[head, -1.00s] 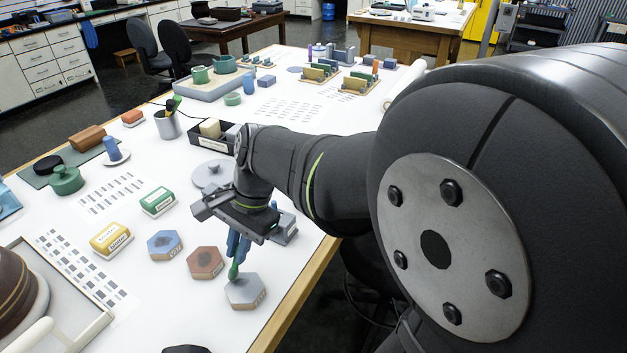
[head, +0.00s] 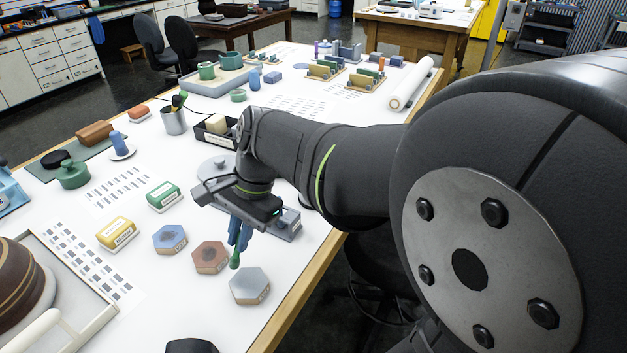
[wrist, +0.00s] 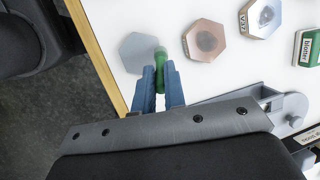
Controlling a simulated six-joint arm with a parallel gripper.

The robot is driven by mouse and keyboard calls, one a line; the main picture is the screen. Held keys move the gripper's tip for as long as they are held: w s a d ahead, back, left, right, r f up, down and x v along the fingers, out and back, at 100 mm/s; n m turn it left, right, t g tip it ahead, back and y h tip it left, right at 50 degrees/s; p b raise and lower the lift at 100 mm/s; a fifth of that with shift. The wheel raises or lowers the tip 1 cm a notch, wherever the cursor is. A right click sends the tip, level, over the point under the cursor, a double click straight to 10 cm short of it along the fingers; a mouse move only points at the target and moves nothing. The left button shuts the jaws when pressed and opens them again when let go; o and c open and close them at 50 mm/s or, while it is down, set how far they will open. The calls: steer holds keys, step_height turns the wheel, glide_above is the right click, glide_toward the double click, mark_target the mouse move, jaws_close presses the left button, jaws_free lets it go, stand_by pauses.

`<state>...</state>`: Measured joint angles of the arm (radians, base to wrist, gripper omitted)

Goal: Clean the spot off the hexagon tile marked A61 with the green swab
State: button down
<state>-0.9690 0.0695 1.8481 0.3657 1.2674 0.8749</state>
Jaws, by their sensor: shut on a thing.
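My gripper (head: 240,232) has blue fingers shut on the green swab (head: 235,260), which points down. The swab also shows between the fingers in the wrist view (wrist: 161,72). The grey tile looks plain on top, with no clear spot, also in the wrist view (wrist: 137,50). A brown hexagon tile (head: 211,257) and a blue hexagon tile (head: 170,239) each bear a dark smudge.
Yellow (head: 116,233) and green (head: 163,196) labelled blocks stand left of the tiles. A grey device (head: 285,224) is close behind my gripper. A tray with a brown round vessel (head: 22,277) is at the lower left. The table's wooden edge (head: 300,293) runs along the right.

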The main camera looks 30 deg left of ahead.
steer(key=shift+r, duration=2.95)
steer(key=shift+w, duration=0.1)
steer(key=shift+w+d, duration=0.15)
steer(key=shift+w, duration=0.25)
steer(key=w+d+f+m+t+y, duration=0.1)
steer(key=w+d+f+m, duration=0.15)
steer(key=w+d, duration=1)
steer(key=w+d+f+m, duration=0.25)
steer(key=w+d, duration=0.65)
steer(key=w, duration=0.7)
steer(key=w+d+f+n, duration=0.1)
steer(key=d+f, duration=0.3)
steer(key=f, duration=0.5)
steer(key=w+d+f+n, duration=0.2)
steer(key=d+f, duration=0.2)
steer(key=f, duration=0.6)
steer(key=w+d+f+n+g+h, duration=0.1)
steer(key=d+f, duration=0.3)
steer(key=f, duration=0.6)
steer(key=shift+w+n, duration=0.3)
steer(key=shift+n, duration=0.2)
